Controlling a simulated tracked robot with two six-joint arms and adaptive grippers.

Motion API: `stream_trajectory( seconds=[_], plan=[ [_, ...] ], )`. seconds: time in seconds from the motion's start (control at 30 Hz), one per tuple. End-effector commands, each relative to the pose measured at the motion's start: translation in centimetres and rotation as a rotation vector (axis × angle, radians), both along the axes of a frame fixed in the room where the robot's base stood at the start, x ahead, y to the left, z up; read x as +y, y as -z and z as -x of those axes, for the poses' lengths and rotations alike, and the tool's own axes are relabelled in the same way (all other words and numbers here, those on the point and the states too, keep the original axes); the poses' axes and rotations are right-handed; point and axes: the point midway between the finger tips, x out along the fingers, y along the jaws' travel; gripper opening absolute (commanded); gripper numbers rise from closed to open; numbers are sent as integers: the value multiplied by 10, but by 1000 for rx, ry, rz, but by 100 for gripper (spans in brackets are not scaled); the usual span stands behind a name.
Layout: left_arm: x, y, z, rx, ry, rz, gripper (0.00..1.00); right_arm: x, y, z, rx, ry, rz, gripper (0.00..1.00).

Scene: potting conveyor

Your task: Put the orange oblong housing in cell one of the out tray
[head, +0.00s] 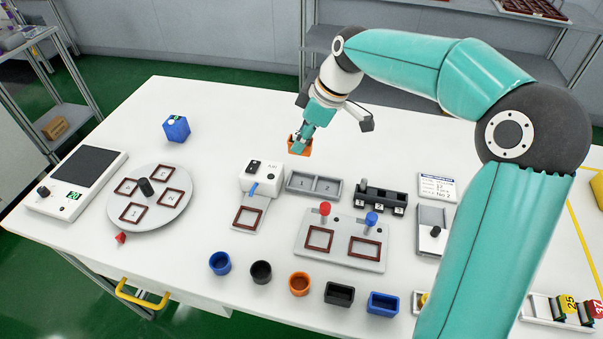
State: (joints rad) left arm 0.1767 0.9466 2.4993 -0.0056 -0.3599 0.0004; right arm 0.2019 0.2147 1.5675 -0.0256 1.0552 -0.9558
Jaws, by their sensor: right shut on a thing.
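My right gripper (304,138) reaches in from the right and is shut on an orange housing (299,147). It holds the housing above the far middle part of the white table, behind a grey tray (313,196) with two cells marked 1 and 2. Both cells look empty. I take this tray to be the out tray. The fingers hide part of the housing, so its full shape is hard to tell. My left gripper is not in view.
A white dispenser (262,180) stands left of the tray, and a black numbered rack (382,197) right of it. In front is a plate with red and blue knobs (340,240). Several cups line the front edge, one orange (299,284). A blue container (176,128) stands back left.

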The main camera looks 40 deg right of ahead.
Motion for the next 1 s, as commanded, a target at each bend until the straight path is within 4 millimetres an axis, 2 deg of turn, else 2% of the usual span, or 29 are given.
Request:
stream_trajectory(
  seconds=[0.03,0.1,0.23,0.47,0.7,1.0],
  plan=[
    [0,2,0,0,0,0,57,0,15,1,6,2,-2,0],
    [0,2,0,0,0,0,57,-1,31,2,6,3,-2,0],
    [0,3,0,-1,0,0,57,-2,53,2,2,6,-1,0],
    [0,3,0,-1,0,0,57,-2,69,2,2,5,-1,0],
    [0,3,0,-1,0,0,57,-3,101,2,2,6,-1,0],
    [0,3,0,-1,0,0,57,-3,105,2,-1,7,0,0]
  ],
)
